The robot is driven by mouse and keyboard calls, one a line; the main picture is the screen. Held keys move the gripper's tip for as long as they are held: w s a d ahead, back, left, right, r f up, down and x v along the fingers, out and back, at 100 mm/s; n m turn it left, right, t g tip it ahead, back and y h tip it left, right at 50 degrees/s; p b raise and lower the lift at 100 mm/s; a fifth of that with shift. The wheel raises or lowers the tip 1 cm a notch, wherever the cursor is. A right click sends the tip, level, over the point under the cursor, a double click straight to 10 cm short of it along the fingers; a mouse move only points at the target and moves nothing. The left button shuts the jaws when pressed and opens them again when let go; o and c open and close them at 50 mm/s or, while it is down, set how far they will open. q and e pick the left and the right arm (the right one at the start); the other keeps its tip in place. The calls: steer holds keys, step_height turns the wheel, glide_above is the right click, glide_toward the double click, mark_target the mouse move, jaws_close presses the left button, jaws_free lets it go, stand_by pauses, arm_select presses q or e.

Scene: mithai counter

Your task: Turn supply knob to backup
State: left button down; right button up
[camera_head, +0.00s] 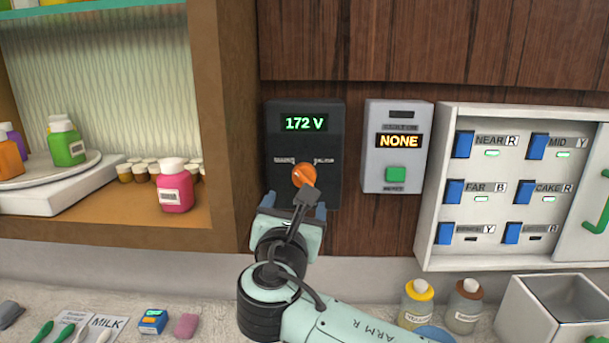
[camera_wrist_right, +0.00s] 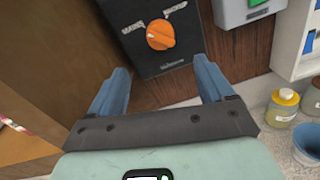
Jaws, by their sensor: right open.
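The orange supply knob (camera_head: 304,175) sits on a black wall panel (camera_head: 336,140) whose green display reads 172 V. Two small labels stand above the knob, left and right, too blurred to read surely. The knob also shows in the right wrist view (camera_wrist_right: 160,36), beyond the fingertips; its exact pointing direction is hard to tell. My right gripper (camera_head: 295,204) is open and empty, just below and in front of the knob. In the wrist view its two blue fingers (camera_wrist_right: 161,72) are spread wide, with the knob ahead between them and untouched. My left gripper is not in view.
A grey box (camera_head: 373,160) reading NONE with a green button hangs right of the panel. Farther right is a white switch board (camera_head: 437,225) with several blue switches. A wooden shelf (camera_head: 222,150) with bottles stands left.

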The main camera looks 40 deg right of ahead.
mark_target(303, 180)
steer(key=p+x, duration=0.2)
steer(key=x, duration=1)
steer(key=shift+w+d+p, duration=0.2)
steer(key=shift+w+p, duration=0.15)
steer(key=shift+p, duration=0.05)
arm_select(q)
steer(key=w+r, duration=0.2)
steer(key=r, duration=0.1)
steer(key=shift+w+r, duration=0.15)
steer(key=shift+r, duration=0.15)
arm_select(e)
steer(key=shift+s, duration=0.1)
steer(key=c, duration=1)
